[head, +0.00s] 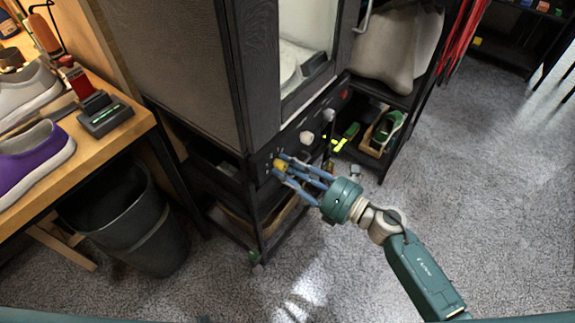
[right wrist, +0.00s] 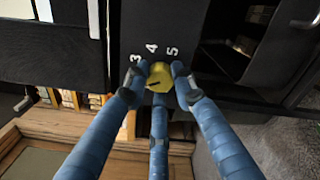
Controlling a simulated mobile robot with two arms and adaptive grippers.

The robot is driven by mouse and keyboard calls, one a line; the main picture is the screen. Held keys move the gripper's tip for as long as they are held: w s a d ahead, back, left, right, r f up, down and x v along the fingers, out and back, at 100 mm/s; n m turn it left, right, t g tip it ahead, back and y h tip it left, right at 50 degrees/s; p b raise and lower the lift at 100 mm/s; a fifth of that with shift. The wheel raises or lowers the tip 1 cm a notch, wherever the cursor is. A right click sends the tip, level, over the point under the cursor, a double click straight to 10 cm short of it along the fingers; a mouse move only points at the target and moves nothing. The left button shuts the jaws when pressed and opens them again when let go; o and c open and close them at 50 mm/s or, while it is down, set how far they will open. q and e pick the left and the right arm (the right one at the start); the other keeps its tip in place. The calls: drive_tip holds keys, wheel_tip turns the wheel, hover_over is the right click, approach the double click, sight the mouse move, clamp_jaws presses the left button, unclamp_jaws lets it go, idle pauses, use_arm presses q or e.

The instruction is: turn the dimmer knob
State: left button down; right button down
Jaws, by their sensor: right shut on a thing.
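The dimmer knob is a small yellow knob (head: 280,164) low on the dark front panel of the cabinet in the head view. In the right wrist view the yellow knob (right wrist: 160,74) sits below the white numbers 3, 4 and 5, with a dark mark on its lower left face. My right gripper (head: 282,168) reaches it from the lower right, with blue fingers closed around the knob. In the right wrist view the fingertips (right wrist: 158,78) touch it from the left, right and below. My left gripper is not in view.
A white knob (head: 307,138) and a red button (head: 343,94) sit farther right on the same panel. A wooden bench (head: 110,140) with purple and grey sneakers stands left, above a dark bin (head: 135,225). A shelf with a shoe stands right. The carpet around my right arm is clear.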

drive_tip(key=shift+w+d+r, duration=0.2)
drive_tip(key=shift+w+r, duration=0.15)
drive_tip(key=shift+r, duration=0.1)
drive_tip(key=c, duration=1.6)
unclamp_jaws()
drive_tip(key=shift+o, duration=0.8)
drive_tip(key=shift+s+f, duration=0.1)
drive_tip(key=shift+f, duration=0.15)
drive_tip(key=shift+s, duration=0.1)
drive_tip(key=v, duration=1.2)
